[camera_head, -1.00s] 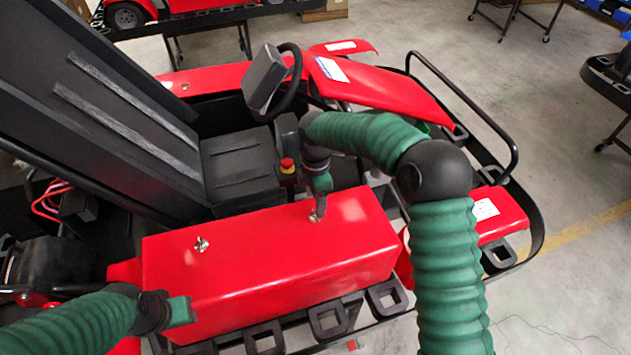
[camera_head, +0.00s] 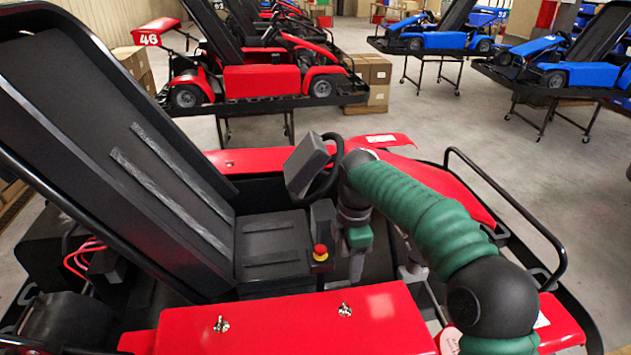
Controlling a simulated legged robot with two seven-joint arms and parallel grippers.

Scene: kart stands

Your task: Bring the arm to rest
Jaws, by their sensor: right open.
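My right arm, in a green ribbed sleeve, comes in from the lower right and bends over the red kart. Its gripper (camera_head: 357,268) points down, open, above and behind the red side box (camera_head: 280,325). It seems to hold nothing; its fingertips are small and partly hard to make out. Two small metal fasteners stand on the top of the box, a left one (camera_head: 221,325) and a right one (camera_head: 345,310). The gripper is apart from both. My left gripper is out of view.
The black seat (camera_head: 270,245), steering wheel (camera_head: 333,165) and a red button (camera_head: 320,252) lie close to the right gripper. A black tube rail (camera_head: 510,205) runs along the kart's right. Other red (camera_head: 262,80) and blue karts (camera_head: 575,72) stand behind, with open floor between.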

